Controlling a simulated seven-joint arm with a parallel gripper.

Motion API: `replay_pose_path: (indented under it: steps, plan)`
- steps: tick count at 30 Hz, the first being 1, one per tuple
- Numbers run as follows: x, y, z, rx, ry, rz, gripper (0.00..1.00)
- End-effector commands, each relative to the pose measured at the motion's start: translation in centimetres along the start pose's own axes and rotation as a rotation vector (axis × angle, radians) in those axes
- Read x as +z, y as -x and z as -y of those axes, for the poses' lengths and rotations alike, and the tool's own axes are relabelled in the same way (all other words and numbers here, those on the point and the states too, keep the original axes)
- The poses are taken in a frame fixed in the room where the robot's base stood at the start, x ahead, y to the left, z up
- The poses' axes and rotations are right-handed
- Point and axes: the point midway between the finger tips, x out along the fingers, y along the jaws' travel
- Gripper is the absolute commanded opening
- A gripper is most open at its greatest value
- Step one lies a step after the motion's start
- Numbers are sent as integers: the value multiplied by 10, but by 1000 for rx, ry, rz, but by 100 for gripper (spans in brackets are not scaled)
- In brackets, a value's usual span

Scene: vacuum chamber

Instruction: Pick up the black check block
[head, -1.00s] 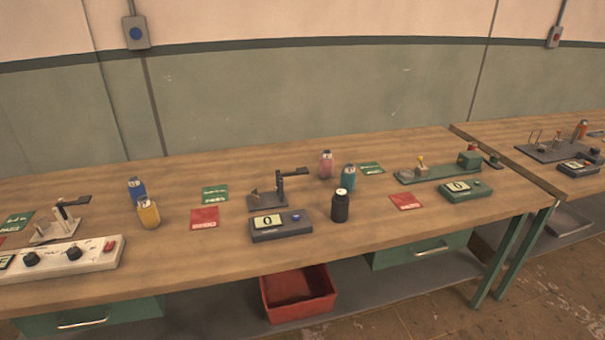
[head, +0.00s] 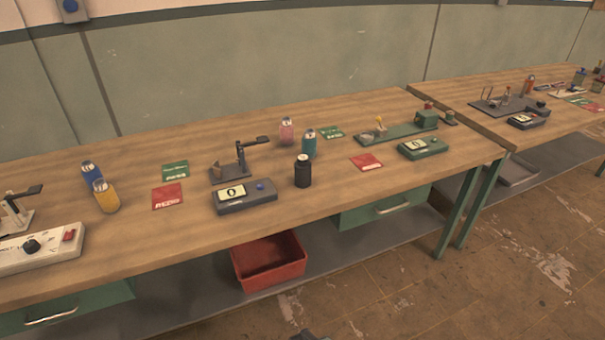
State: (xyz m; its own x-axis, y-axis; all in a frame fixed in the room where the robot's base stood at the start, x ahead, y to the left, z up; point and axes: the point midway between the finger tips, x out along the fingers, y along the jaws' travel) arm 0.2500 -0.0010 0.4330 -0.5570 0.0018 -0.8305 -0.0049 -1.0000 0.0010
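The black check block (head: 303,172) is most likely the dark, bottle-like cylinder with a narrower top, standing upright on the wooden bench (head: 330,199) near its front edge. It stands just right of a dark grey device with a display (head: 245,196) and in front of a teal block (head: 309,144). A pink block (head: 287,130) stands behind it to the left. Nothing holds the black block. My gripper's fingers are not in view; only a small dark shape shows at the bottom edge, too cut off to identify.
Blue (head: 91,174) and yellow (head: 105,196) blocks stand at left. A dark lever stand (head: 232,170) and a green gauge (head: 400,131) are on the bench. A red bin (head: 269,261) sits on the lower shelf. A second bench (head: 470,116) adjoins at right; open floor lies in front.

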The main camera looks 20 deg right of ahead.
Motion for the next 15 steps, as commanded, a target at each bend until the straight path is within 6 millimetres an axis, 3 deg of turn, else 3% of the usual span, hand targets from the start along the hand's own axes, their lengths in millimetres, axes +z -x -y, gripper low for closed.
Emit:
replay_pose_path:
  steps: [15]
  plan:
    - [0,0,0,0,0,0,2]
